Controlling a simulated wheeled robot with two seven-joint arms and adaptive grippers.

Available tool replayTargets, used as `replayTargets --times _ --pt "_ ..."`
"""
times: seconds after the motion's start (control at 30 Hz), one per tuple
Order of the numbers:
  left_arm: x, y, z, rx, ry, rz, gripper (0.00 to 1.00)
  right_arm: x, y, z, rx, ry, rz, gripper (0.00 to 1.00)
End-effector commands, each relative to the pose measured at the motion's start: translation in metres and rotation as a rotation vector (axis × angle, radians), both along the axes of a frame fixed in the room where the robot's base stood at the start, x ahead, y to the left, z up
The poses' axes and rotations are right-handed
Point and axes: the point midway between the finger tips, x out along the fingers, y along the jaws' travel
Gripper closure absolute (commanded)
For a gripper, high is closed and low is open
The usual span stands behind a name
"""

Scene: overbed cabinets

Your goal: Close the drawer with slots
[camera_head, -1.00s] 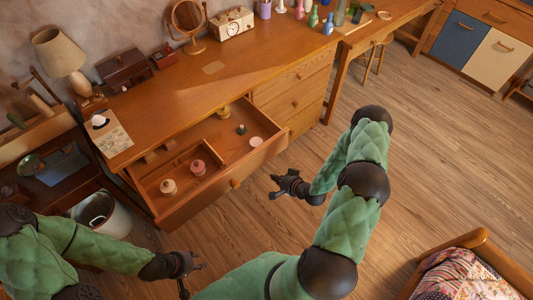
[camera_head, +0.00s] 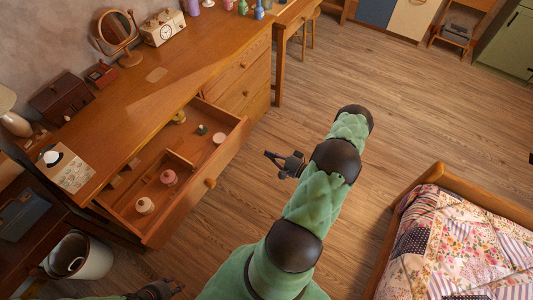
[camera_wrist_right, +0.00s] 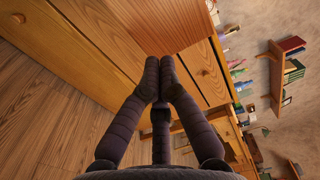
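The wooden drawer with slots (camera_head: 212,182) is pulled out of the desk in the head view. It has inner dividers and a round front knob. It holds a pink jar (camera_head: 168,177), a cream jar (camera_head: 145,205) and a few other small items.
The desk top (camera_head: 150,95) carries a mirror (camera_head: 120,35), a clock (camera_head: 163,29) and boxes. Shut drawers (camera_head: 245,88) stand beyond the open one. A white bin (camera_head: 82,258) stands at lower left, a bed (camera_head: 455,235) at lower right. The floor between is clear.

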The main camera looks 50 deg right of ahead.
Motion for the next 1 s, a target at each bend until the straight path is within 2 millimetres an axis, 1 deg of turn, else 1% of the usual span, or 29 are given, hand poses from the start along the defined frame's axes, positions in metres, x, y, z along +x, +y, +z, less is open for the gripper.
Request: replayTargets --times 0.03,0.2,0.4,0.5,0.6,0.7,0.8,1.0 --pt "0.0 0.0 -0.004 0.0 0.0 0.0 0.6 0.01 0.002 -0.002 0.0 -0.001 0.004 1.0" --pt "0.0 0.0 -0.012 0.0 0.0 0.0 0.6 0.043 0.005 -0.002 -0.001 -0.001 0.005 1.0" --pt "0.0 0.0 -0.02 0.0 0.0 0.0 0.6 0.079 0.007 -0.002 -0.003 0.0 0.004 1.0" --pt "0.0 0.0 -0.025 0.0 0.0 0.0 0.6 0.093 0.008 -0.002 -0.002 0.0 0.003 1.0" --pt "0.0 0.0 -0.028 0.0 0.0 0.0 0.6 0.104 0.009 -0.002 -0.002 0.0 0.001 1.0" --pt "0.0 0.0 -0.03 0.0 0.0 0.0 0.6 0.11 0.009 -0.001 -0.001 0.001 0.001 1.0" --pt "0.0 0.0 -0.031 0.0 0.0 0.0 0.6 0.113 0.009 -0.001 -0.001 0.002 -0.001 1.0" --pt "0.0 0.0 -0.03 0.0 0.0 0.0 0.6 0.114 0.009 0.0 -0.001 0.002 -0.001 1.0"
